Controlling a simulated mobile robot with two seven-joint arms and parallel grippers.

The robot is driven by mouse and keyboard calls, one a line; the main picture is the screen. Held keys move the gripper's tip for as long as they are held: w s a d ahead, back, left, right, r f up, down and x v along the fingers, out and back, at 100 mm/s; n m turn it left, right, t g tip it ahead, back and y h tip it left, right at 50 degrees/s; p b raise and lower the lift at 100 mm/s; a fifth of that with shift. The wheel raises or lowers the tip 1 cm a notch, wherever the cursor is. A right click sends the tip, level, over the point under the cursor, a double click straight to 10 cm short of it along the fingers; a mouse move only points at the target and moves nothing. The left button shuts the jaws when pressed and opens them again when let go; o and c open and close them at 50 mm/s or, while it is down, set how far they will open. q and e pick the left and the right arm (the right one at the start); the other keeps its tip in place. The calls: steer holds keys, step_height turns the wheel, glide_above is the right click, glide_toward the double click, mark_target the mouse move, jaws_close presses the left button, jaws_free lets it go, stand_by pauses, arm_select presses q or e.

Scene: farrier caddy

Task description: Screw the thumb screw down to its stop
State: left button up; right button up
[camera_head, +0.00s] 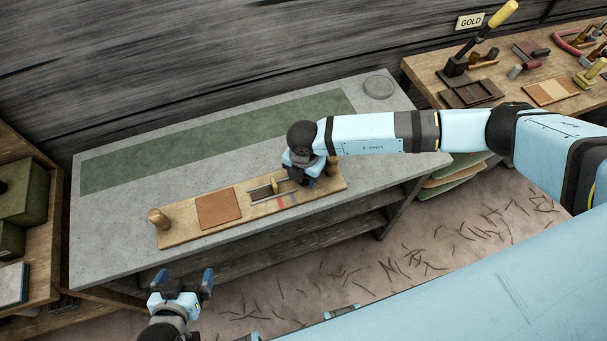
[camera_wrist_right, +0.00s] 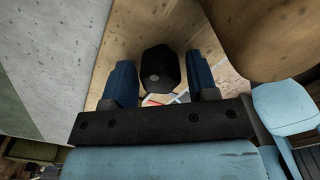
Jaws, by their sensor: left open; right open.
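In the right wrist view a dark knob, which looks like the thumb screw (camera_wrist_right: 160,68), stands between the two blue fingers of my right gripper (camera_wrist_right: 161,82). The fingers are open, with a gap on each side of the knob. In the head view my right gripper (camera_head: 303,179) is over the right part of a wooden board (camera_head: 180,233) and largely hides the screw. How far down the screw sits cannot be told. A metal slide frame (camera_head: 262,194) with red and blue marks lies beside it. My left gripper (camera_head: 184,280) is open and empty, in front of the table.
The board lies on a grey table (camera_head: 115,245) with a green strip (camera_head: 215,140). A wooden peg (camera_head: 157,218) stands at its left end, another (camera_wrist_right: 265,35) close to my right gripper. A brown square (camera_head: 218,208) lies on it. A tool bench (camera_head: 425,75) stands at right.

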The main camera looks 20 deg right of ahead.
steer(key=shift+c, duration=0.2)
steer(key=c, duration=0.8)
steer(key=shift+r+m, duration=0.1)
steer(key=shift+m, duration=0.2)
steer(key=m+p, duration=0.4)
steer(key=m, duration=0.2)
steer(key=shift+s+m, duration=0.1)
steer(key=shift+m, duration=0.6)
